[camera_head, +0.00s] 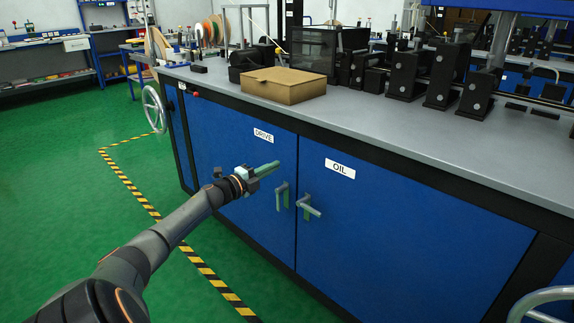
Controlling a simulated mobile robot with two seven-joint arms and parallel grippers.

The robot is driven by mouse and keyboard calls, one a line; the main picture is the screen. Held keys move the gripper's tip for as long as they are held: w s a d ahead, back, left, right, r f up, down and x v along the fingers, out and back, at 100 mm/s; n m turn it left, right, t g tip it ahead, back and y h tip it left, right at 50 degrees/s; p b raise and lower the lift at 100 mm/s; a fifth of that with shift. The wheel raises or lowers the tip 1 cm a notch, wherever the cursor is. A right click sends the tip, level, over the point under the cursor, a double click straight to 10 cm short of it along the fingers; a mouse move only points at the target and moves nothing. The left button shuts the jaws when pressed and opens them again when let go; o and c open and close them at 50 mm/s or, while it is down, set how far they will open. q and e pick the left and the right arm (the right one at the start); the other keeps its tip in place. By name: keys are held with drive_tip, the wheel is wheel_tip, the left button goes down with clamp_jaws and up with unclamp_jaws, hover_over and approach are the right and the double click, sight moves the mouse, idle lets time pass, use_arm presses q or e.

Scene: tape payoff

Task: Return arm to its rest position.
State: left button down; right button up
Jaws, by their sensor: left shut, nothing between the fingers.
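My left arm (165,232) reaches in from the lower left. My left gripper (266,169) is in front of the blue door marked DRIVE (230,145), up and left of its handle (282,196). Its green fingers are shut and hold nothing. Whether the fingers touch the door cannot be told. The door marked OIL (400,215) is to the right, with its own handle (308,205). Both doors look closed. My right gripper is not in view.
The grey bench top (400,125) holds a cardboard box (284,86) and several black blocks (407,75). A handwheel (154,109) is on the bench's left end. Yellow-black tape (135,190) marks the green floor, which is open at left.

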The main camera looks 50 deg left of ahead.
use_arm(q)
drive_tip(key=shift+s+a, duration=1.75)
drive_tip(key=shift+s, duration=0.25)
